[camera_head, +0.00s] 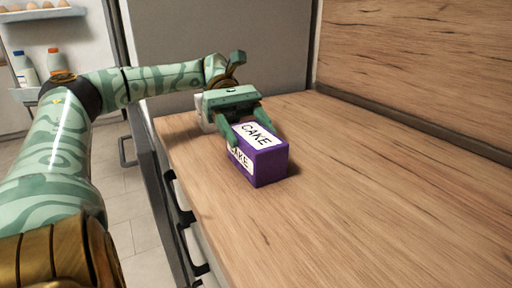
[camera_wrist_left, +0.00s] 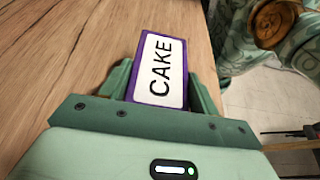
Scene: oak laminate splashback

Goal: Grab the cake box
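The cake box (camera_head: 269,168) is purple with white labels reading CAKE. It stands on the wooden counter near its left edge and far end. My left gripper (camera_head: 252,133) reaches it from the far side, with one finger on each side of the box. In the left wrist view the box (camera_wrist_left: 160,68) lies between the two fingers of the left gripper (camera_wrist_left: 161,68). The fingers are spread about as wide as the box; I cannot tell whether they press on it. The box's underside is hidden. My right gripper is not in view.
The wooden counter (camera_head: 380,200) is clear to the right and in front of the box. A wooden splashback (camera_head: 420,50) rises along the right. A grey panel (camera_head: 240,45) stands behind the counter. An open fridge with bottles (camera_head: 25,68) and eggs is at far left.

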